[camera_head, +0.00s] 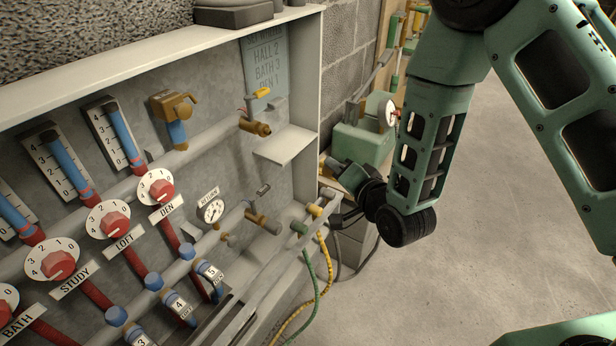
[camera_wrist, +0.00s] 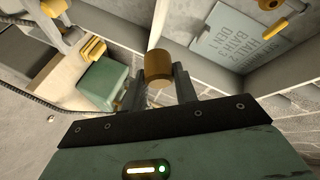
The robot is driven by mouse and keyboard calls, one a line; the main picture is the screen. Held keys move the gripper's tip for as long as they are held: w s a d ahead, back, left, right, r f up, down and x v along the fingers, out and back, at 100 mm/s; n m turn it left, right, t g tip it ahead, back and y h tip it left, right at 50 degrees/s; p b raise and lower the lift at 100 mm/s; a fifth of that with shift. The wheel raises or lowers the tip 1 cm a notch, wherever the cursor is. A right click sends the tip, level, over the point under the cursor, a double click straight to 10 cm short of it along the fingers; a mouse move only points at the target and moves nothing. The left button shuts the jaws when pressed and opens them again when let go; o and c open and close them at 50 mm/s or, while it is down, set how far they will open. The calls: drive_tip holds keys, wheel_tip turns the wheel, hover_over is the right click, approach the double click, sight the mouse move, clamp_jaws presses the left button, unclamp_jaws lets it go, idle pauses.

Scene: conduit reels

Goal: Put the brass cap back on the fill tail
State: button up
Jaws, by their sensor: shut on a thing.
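My gripper (camera_wrist: 160,84) is shut on the brass cap (camera_wrist: 158,66) in the wrist view. The cap is a short brass cylinder held between the two grey fingers, clear of the pipes. A brass valve with a yellow lever (camera_head: 256,126) ends the upper pipe, and a brass valve with a grey lever (camera_head: 262,221) sits on the lower pipe. Which of these is the fill tail I cannot tell for certain.
The cabinet side wall (camera_head: 308,90) and a small shelf (camera_head: 285,145) stand left of my gripper. A green box with a gauge (camera_head: 362,143) is close behind it. Green (camera_head: 315,285) and yellow (camera_head: 325,270) hoses hang below.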

drive_tip(key=s+a+r+m+t+y+b, duration=0.2)
drive_tip(key=a+r+t+b, duration=0.2)
drive_tip(key=a+r+b, duration=0.4)
drive_tip(key=shift+w+a+r+p, duration=0.2)
drive_tip(key=shift+w+a+p, duration=0.55)
drive_tip(key=shift+p, duration=0.25)
drive_tip(key=shift+w+a+r+p, duration=0.15)
drive_tip(key=shift+w+a+p, duration=0.6)
drive_tip(key=shift+p, duration=0.25)
drive_tip(key=shift+s, duration=0.1)
drive_tip(key=shift+w+a+b, duration=0.45)
drive_tip(key=shift+a+b, duration=0.2)
drive_tip(key=shift+b, duration=0.85)
idle(2.3)
drive_tip(key=o, duration=1.1)
drive_tip(key=shift+c, duration=0.2)
